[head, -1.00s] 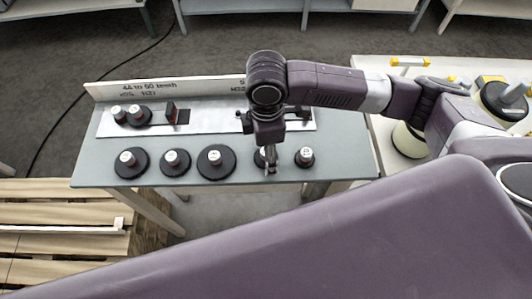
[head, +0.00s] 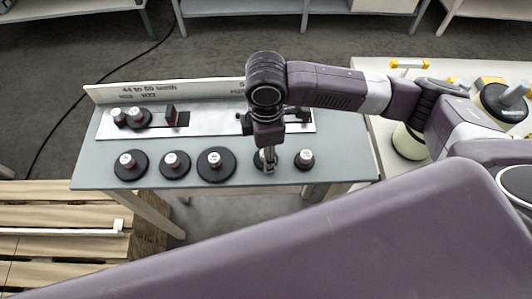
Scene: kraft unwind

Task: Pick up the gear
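Several dark round gears with pale-topped hubs stand in a row along the front of the grey table (head: 340,160). From the left are a gear (head: 131,172), another gear (head: 175,172), a larger gear (head: 216,172), a gear mostly hidden by my gripper (head: 259,165), and a small gear (head: 305,162). My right gripper (head: 269,166) points down over the partly hidden gear, with its fingers at the hub. Whether the fingers grip the hub cannot be seen. My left gripper is out of view.
A metal plate (head: 215,122) behind the row carries more small gears (head: 138,118) and dark red-faced blocks (head: 171,115). A lettered board (head: 190,91) stands along the back edge. A white table (head: 365,85) with rolls stands right; wooden pallets (head: 60,195) lie left.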

